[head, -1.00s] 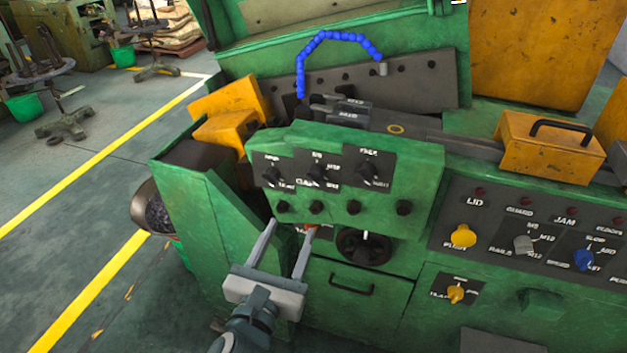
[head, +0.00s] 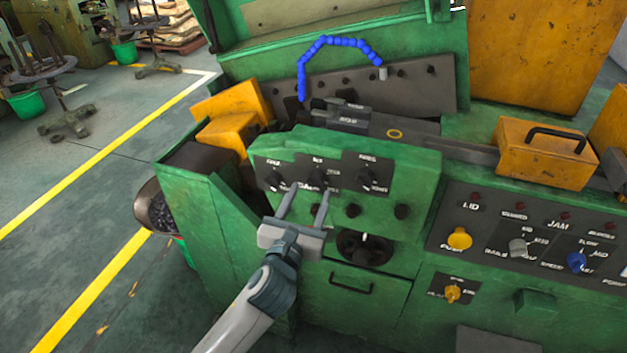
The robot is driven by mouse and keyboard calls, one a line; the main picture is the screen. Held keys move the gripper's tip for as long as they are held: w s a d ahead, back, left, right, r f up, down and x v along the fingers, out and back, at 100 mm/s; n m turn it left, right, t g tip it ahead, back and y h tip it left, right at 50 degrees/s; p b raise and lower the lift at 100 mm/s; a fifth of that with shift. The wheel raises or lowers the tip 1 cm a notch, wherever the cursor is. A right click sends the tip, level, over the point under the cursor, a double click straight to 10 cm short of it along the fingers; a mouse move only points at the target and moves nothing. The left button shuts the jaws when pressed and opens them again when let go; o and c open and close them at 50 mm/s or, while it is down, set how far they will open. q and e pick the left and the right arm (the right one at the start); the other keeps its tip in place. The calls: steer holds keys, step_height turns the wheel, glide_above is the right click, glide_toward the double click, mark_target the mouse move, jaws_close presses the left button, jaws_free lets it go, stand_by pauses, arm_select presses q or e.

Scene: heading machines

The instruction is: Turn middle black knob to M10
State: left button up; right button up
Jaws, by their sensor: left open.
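The middle black knob (head: 318,174) sits on the green panel (head: 410,175), between a left black knob (head: 273,178) and a right black knob (head: 364,178). Its M labels are too small and blurred to read surely, so I cannot tell its setting. My left gripper (head: 309,187) is open and empty, with its two fingers pointing up at the panel just below the middle knob. The fingertips partly cover the lower labels. I cannot tell whether they touch the panel. My right gripper is not in view.
Small black buttons (head: 353,210) line the panel below the knobs. A round black dial (head: 364,248) and a drawer handle (head: 350,287) are lower down. A panel with yellow (head: 459,238), grey and blue knobs is at right. A blue hose (head: 340,40) arches behind.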

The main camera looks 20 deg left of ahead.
mark_target(314, 185)
arm_select(q)
steer(key=shift+w+a+p, duration=0.1)
steer(key=shift+w+p, duration=0.35)
steer(key=shift+w, duration=1.9)
steer(key=shift+c, duration=0.5)
steer(key=c, duration=0.9)
